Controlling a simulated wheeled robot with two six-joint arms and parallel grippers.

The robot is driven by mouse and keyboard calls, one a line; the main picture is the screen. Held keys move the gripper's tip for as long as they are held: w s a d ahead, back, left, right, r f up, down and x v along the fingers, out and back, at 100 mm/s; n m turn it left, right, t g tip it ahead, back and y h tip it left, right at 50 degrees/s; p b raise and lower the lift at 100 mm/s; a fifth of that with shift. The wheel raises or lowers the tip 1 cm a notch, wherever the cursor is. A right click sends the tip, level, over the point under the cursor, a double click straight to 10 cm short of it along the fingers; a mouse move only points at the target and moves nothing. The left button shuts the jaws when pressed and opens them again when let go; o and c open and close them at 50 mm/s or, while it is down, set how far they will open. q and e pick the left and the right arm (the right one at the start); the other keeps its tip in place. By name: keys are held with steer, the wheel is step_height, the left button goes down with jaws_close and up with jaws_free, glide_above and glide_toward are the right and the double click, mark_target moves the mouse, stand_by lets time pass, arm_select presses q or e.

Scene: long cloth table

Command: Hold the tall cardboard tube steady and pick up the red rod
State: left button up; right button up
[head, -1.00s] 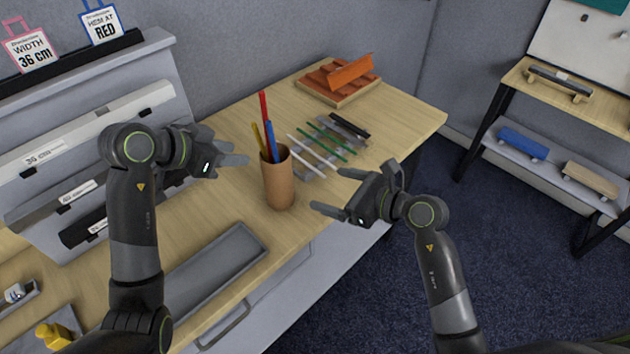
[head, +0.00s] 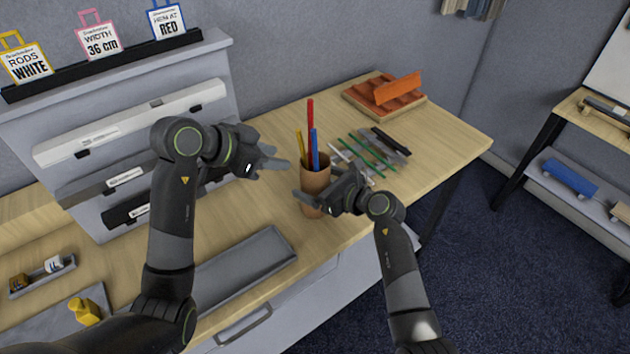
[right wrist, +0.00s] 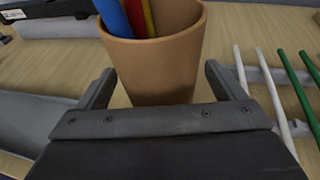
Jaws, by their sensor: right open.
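The tall cardboard tube (head: 315,180) stands upright on the table and holds several rods. The red rod (head: 310,120) sticks up highest, beside a blue rod (head: 315,148) and a yellow one (head: 301,146). My left gripper (head: 279,158) appears open and empty, just left of the tube near rim height. My right gripper (head: 328,186) is open at the tube's near right side and partly hides it. In the right wrist view the tube (right wrist: 155,65) stands between the two open fingers, with a gap on each side; the red rod (right wrist: 148,18) shows at its mouth.
White and green rods (head: 368,155) lie on a rack right of the tube. An orange tray (head: 385,100) stands behind. A grey empty tray (head: 240,270) lies at the front. A grey stand (head: 120,110) with labelled boxes rises at left.

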steer(key=shift+w+a+f, duration=0.15)
steer(key=shift+w+a, duration=0.15)
steer(key=shift+a, duration=0.05)
steer(key=c, duration=1.1)
